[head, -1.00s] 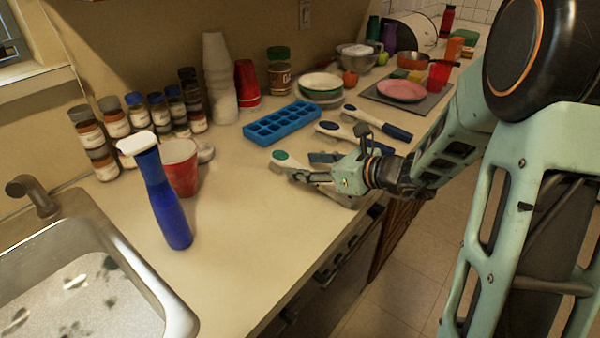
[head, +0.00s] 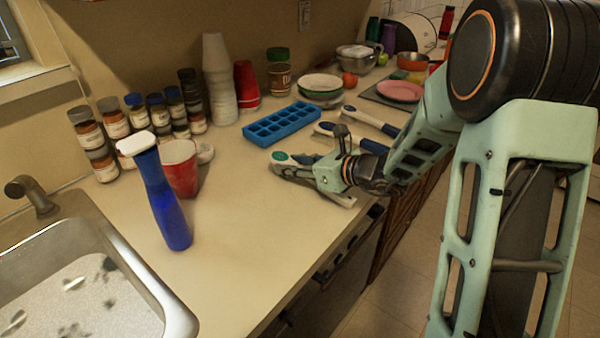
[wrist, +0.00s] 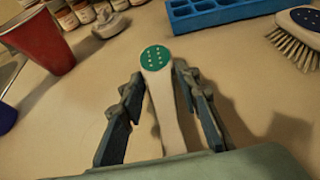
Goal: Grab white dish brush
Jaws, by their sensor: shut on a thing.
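The white dish brush (wrist: 160,72) with a green dotted oval on its head lies between the two fingers of my gripper in the wrist view. Its green-marked end also shows in the head view (head: 281,157), beyond my fingertips. My gripper (wrist: 160,85) is shut on the brush's white neck, with a finger on each side. In the head view my gripper (head: 303,168) is low over the counter near its front edge. The bristles are hidden, and the rear of the handle is hidden by my gripper.
A brush with a blue oval (wrist: 305,20) lies to the right, and another with a dark blue handle (head: 375,122) lies behind. The counter's front middle is clear.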

